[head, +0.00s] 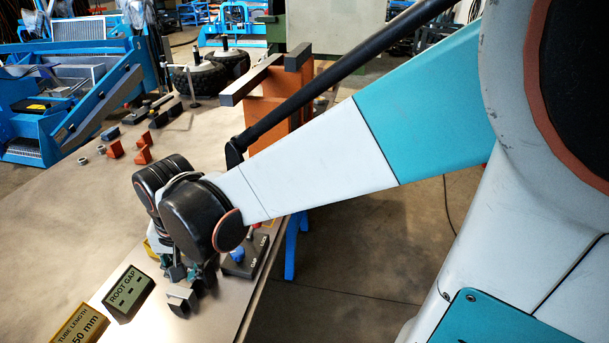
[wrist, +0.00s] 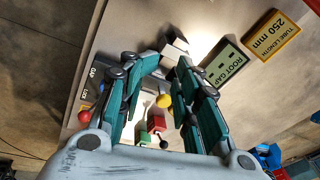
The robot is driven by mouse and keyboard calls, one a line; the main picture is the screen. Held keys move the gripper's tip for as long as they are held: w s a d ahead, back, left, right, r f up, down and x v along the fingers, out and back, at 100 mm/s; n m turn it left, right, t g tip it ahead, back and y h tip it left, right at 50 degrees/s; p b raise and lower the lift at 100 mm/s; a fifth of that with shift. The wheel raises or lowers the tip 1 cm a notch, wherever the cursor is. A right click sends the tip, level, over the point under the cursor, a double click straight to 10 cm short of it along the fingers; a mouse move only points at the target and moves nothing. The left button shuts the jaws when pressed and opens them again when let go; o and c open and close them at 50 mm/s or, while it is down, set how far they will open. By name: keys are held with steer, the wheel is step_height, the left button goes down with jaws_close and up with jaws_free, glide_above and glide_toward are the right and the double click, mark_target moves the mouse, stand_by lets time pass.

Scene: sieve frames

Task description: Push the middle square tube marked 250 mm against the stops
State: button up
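The amber display (head: 80,325) reading TUBE LENGTH 250 mm lies at the bottom left of the head view; it also shows in the wrist view (wrist: 273,35). Pale square-ended pieces (head: 180,297), apparently tube ends, sit below my gripper (head: 178,272); they also show in the wrist view (wrist: 175,48). No 250 mm mark is readable on them, and I cannot tell which is the middle tube. My gripper (wrist: 166,66) has its fingers apart, with the pale pieces just beyond the tips. I see nothing clamped between them. The stops cannot be made out.
A green ROOT GAP display (head: 129,291) stands beside the amber one. Near the fingers are a yellow knob (wrist: 163,101), a red block (wrist: 157,123) and a red ball knob (wrist: 84,116). An orange rack (head: 268,100) holds grey bars.

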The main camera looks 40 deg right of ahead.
steer(key=s+d+r+n+t, duration=0.4)
steer(key=s+d+r+n, duration=0.3)
steer(key=s, duration=0.3)
steer(key=shift+s+r+t, duration=0.2)
steer(key=shift+s+t, duration=0.1)
steer(key=shift+o, duration=0.6)
